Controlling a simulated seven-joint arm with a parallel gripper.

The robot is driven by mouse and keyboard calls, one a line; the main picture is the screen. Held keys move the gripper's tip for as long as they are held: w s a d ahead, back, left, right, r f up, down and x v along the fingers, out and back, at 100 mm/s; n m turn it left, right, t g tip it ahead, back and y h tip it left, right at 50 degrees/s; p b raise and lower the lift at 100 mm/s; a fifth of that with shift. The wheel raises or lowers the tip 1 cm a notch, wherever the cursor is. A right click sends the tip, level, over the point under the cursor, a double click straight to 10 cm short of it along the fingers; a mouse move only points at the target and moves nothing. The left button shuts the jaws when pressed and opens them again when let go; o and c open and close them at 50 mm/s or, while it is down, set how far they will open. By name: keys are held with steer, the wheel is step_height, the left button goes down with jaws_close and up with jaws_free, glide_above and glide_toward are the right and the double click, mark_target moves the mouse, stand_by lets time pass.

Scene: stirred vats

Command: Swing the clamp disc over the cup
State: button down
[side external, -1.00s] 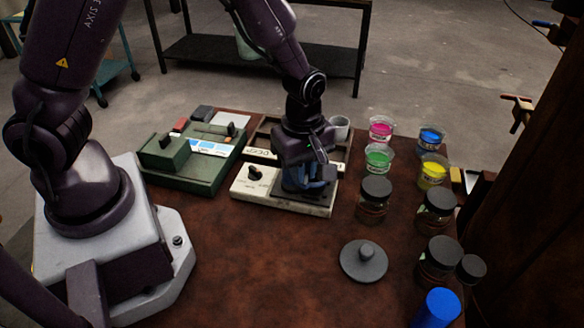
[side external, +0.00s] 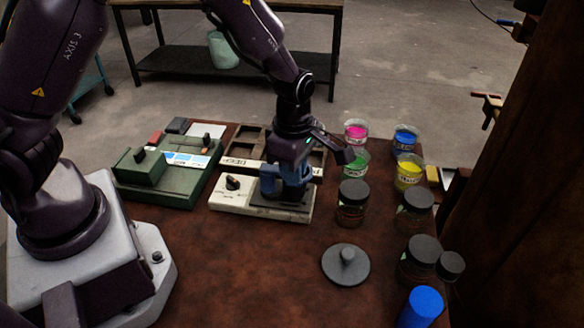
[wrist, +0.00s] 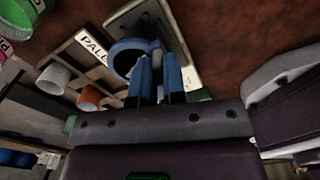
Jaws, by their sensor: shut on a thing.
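My gripper (side external: 285,190) is low over the dark plate (side external: 288,200) of the white machine (side external: 232,205). Its two blue fingers (wrist: 158,62) also show in the wrist view. They are closed on a small grey-blue piece, which seems to belong to the clamp disc. A round dark-blue piece (wrist: 127,54) shows beside and behind the fingertips. I cannot tell clearly whether this is the disc or the cup, or how far they overlap. The fingers hide much of it in both views.
A green machine (side external: 165,180) stands left, and a divided tray (side external: 243,143) behind. Open paint pots (side external: 356,132) and black-lidded jars (side external: 352,200) stand right. A grey knobbed lid (side external: 345,265) and a blue cylinder (side external: 422,305) are in front. The table's front left is clear.

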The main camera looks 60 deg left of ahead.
steer(key=c, duration=1.2)
jaws_free()
steer(key=shift+r, duration=0.1)
step_height(320, 180, up, 13)
steer(key=shift+f, duration=0.1)
